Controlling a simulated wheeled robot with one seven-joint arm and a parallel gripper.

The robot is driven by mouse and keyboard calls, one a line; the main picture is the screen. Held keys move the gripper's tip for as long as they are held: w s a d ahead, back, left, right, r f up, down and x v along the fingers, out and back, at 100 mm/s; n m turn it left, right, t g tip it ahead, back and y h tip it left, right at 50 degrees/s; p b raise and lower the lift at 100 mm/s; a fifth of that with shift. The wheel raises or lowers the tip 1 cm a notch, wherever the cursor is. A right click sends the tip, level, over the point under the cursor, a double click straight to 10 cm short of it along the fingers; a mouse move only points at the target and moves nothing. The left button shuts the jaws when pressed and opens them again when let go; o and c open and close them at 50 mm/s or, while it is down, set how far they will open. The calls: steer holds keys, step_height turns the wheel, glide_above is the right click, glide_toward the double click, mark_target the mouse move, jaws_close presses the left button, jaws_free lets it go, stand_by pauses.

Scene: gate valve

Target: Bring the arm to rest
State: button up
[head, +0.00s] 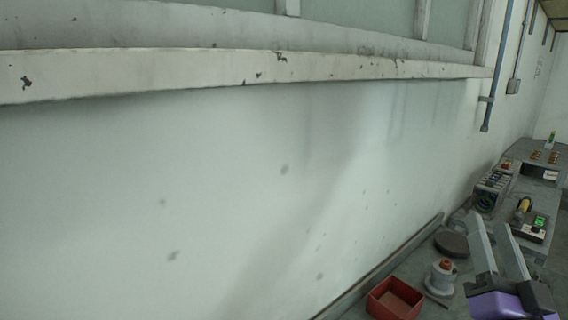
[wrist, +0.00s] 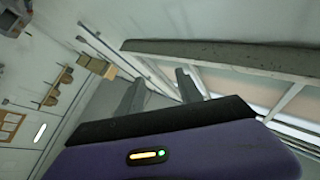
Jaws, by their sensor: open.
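My gripper (head: 495,240) shows at the lower right of the head view, with two grey fingers standing up from a purple body. The fingers are apart and nothing is between them. In the wrist view my gripper (wrist: 160,88) points toward the wall and window side of the room, and its fingers are again spread and empty. The rest of the arm is out of view.
A red bin (head: 396,298), a white flanged part (head: 440,278) and a dark round disc (head: 451,243) are near the gripper along the wall. Equipment with a green display (head: 539,221) stands behind it. A window ledge (head: 250,70) crosses the pale wall.

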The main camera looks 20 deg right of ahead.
steer(key=s+a+f+n+g+y+b, duration=0.1)
steer(key=s+a+f+n+g+y, duration=0.1)
steer(key=s+a+f, duration=0.5)
steer(key=s+a+f+n+g+y+b, duration=0.1)
steer(key=s+a+f+n+y+b, duration=0.1)
steer(key=s+a+f+n+y, duration=0.2)
steer(key=s+a+f+n+g+y+b, duration=0.2)
steer(key=s+a+f, duration=0.8)
steer(key=f, duration=1)
steer(key=shift+s+a+f+n+g+y, duration=0.15)
steer(key=shift+s+n+y, duration=0.45)
steer(key=shift+s, duration=0.5)
steer(key=shift+s+a+f+n+g+y, duration=0.15)
steer(key=shift+s+n+y, duration=0.15)
steer(key=shift+s+y, duration=0.65)
steer(key=shift+s+a+f, duration=0.1)
steer(key=shift+s+a, duration=0.15)
steer(key=shift+s, duration=0.1)
steer(key=shift+a, duration=0.1)
steer(key=shift+w, duration=0.1)
steer(key=shift+c, duration=0.4)
